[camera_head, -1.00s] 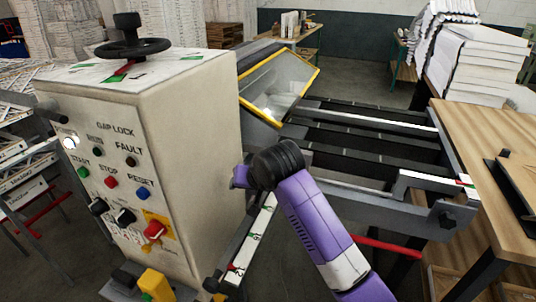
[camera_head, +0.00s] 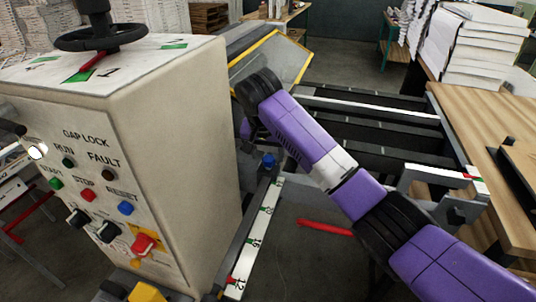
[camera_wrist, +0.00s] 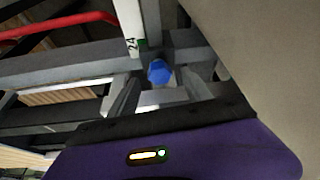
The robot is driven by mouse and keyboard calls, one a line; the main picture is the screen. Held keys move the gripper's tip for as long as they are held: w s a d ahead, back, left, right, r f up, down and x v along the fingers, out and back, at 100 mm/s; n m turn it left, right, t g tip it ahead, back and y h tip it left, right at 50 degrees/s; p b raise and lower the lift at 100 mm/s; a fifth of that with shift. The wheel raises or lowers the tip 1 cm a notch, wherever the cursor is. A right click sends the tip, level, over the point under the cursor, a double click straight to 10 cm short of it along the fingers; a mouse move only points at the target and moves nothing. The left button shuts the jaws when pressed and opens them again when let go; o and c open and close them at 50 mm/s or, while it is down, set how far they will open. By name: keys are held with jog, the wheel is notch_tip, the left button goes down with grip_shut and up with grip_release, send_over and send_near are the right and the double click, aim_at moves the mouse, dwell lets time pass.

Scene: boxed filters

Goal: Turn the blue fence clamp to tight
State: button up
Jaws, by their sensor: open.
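The blue fence clamp (camera_head: 268,160) is a small blue knob at the far end of a white numbered scale (camera_head: 250,240), beside the control cabinet. The clamp (camera_wrist: 159,72) also shows in the wrist view, close to the scale's 24 mark, on a grey metal bracket. My gripper (camera_wrist: 160,92) is open, with a finger on either side of the clamp in the picture. Whether the fingers are level with it or short of it, I cannot tell; no contact is visible. In the head view my purple arm reaches over the rails, and the fingers are not visible there.
The beige control cabinet (camera_head: 200,130), with buttons and a black handwheel (camera_head: 100,38), stands close at the left. Black rollers and grey rails lie beyond the arm. A red bar (camera_head: 325,228) is below. A wooden table (camera_head: 490,110) is at the right.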

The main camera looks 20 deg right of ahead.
jog(key=shift+x, duration=0.85)
jog(key=c, duration=1.3)
jog(key=shift+a+r+m+p, duration=0.1)
jog(key=shift+r+m+p, duration=0.1)
jog(key=shift+m+p, duration=0.4)
grip_shut()
jog(key=shift+f+h, duration=0.15)
jog(key=shift+h, duration=0.15)
jog(key=o, duration=1.3)
grip_release()
